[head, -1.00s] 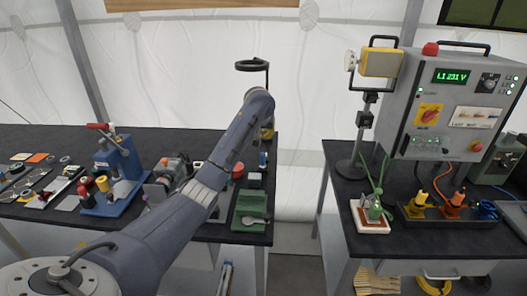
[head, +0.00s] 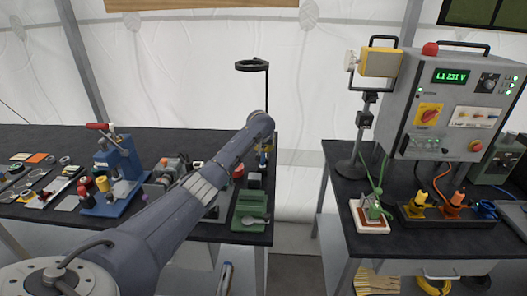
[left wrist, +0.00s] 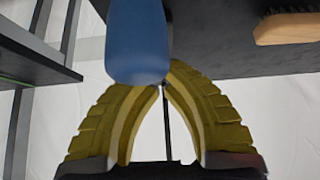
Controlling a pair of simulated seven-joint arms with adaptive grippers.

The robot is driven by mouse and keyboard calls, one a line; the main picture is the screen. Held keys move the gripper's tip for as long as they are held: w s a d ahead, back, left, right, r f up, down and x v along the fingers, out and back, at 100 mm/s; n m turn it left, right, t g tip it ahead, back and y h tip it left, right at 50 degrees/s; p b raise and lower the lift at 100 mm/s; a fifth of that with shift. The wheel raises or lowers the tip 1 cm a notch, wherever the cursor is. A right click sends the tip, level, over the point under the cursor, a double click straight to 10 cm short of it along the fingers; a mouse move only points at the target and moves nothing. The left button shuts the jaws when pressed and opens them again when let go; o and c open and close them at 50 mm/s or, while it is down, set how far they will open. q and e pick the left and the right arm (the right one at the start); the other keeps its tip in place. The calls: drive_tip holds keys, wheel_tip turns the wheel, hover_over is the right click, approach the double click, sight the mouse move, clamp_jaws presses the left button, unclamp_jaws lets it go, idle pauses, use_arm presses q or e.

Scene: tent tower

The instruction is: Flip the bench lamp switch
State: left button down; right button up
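A yellow lamp (head: 381,62) stands on a post on the right bench. The grey power box (head: 420,75) beside it has a red-on-yellow rotary switch (head: 429,114), a black knob (head: 489,83) and a row of small controls (head: 428,144). I cannot tell which is the bench lamp switch or how it is set. My left arm reaches over the left bench; its gripper is mostly hidden behind the arm. In the left wrist view my left gripper (left wrist: 163,88) has its yellow fingertips nearly together. A blue rounded thing (left wrist: 140,42) overlaps the left fingertip; I see no grip on it.
A black ring on a post (head: 252,65) rises at the left bench's back edge. A blue press (head: 118,170), a green tray (head: 250,208) and loose tools crowd that bench. A gap separates the benches. A wooden brush (left wrist: 288,28) shows in the left wrist view.

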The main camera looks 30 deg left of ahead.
use_arm(q)
drive_tip(key=shift+f, duration=0.85)
drive_tip(key=shift+s+d+f, duration=0.15)
drive_tip(key=shift+f, duration=0.1)
drive_tip(key=shift+s+d+f, duration=0.1)
drive_tip(key=shift+s+f, duration=0.05)
drive_tip(key=shift+f, duration=0.15)
drive_tip(key=shift+r, duration=0.1)
